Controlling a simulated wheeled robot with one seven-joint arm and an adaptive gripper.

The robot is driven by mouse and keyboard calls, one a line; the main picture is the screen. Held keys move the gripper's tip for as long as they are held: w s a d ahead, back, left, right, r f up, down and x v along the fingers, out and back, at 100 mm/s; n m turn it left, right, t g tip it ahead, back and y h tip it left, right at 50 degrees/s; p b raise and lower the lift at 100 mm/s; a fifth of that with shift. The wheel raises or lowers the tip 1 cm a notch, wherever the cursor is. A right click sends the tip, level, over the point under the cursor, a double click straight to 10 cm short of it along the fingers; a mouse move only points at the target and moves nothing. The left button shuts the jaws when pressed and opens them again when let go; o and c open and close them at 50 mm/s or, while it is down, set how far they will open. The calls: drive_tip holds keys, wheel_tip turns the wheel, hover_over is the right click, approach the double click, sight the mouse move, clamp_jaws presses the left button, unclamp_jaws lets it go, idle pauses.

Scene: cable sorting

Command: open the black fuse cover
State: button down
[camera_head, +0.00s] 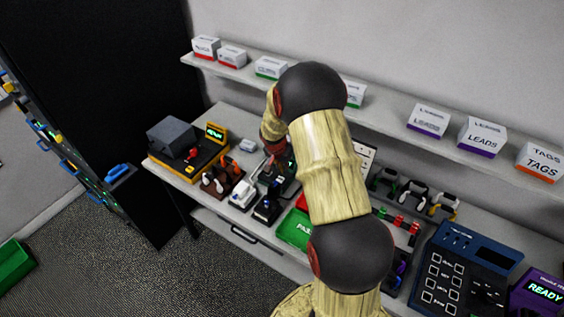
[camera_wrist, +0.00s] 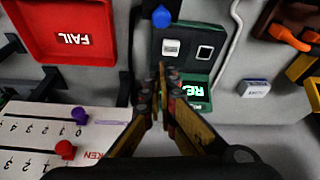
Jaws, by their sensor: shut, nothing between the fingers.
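A dark green device (camera_wrist: 197,103) with a lit screen is in the middle of the wrist view. Contact cannot be told. In the head view my arm hides most of the device, and the cover cannot be made out there.
A blue knob (camera_wrist: 162,18) stands just beyond the panel. A red FAIL tray (camera_wrist: 70,32) and a white board (camera_wrist: 50,135) with coloured pegs lie to the left. A shelf (camera_head: 390,115) with labelled boxes runs behind the bench.

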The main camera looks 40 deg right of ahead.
sight(276, 182)
drive_tip(key=a, duration=0.1)
drive_tip(key=s+a, duration=0.1)
drive_tip(key=a, duration=0.1)
drive_tip(key=shift+s+a+r, duration=0.2)
drive_tip(key=shift+s+a, duration=0.05)
drive_tip(key=shift+s, duration=0.15)
drive_tip(key=a+b, duration=0.1)
drive_tip(key=b, duration=0.1)
drive_tip(key=s+a+r+b, duration=0.1)
drive_tip(key=shift+a+b, duration=0.2)
drive_tip(key=shift+b, duration=0.15)
drive_tip(key=shift+r, duration=0.15)
drive_tip(key=shift+w+r, duration=0.1)
drive_tip(key=shift+r+p, duration=0.3)
drive_tip(key=shift+r, duration=0.65)
drive_tip(key=v, duration=1.1)
drive_tip(key=shift+r, duration=0.15)
